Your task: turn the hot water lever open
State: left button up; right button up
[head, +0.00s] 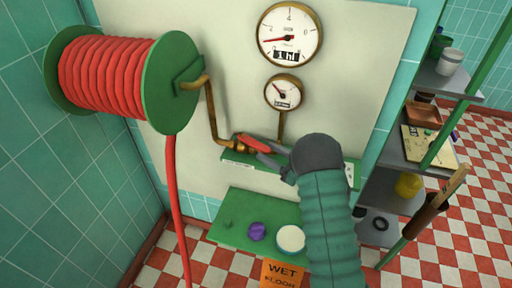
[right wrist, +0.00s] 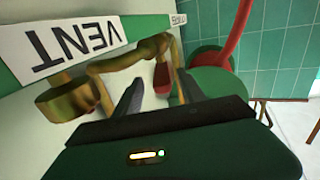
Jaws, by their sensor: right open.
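A red lever (head: 253,143) sits on a brass valve (head: 239,147) at the left end of a green wall rail (head: 231,156). The rail's label there is too small to read in the head view. My right gripper (head: 268,151) reaches in from the right with its dark fingers at the lever. In the right wrist view the fingers (right wrist: 158,92) are open, with the red lever tip (right wrist: 161,79) between them. I cannot tell whether they touch it. A label reading VENT (right wrist: 58,42) shows upside down; a smaller label (right wrist: 178,20) is unreadable. My left gripper is not in view.
A green reel with red hose (head: 105,75) hangs at the left, its hose running down. Two gauges (head: 289,35) are above the rail. A green shelf (head: 222,230) below holds a purple item (head: 257,231) and a pale round container (head: 291,239). Metal shelving (head: 400,195) stands right.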

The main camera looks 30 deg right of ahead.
jog(key=v, duration=0.9)
jog(key=shift+s+b, duration=0.2)
jog(key=shift+b, duration=0.2)
jog(key=shift+d, duration=0.1)
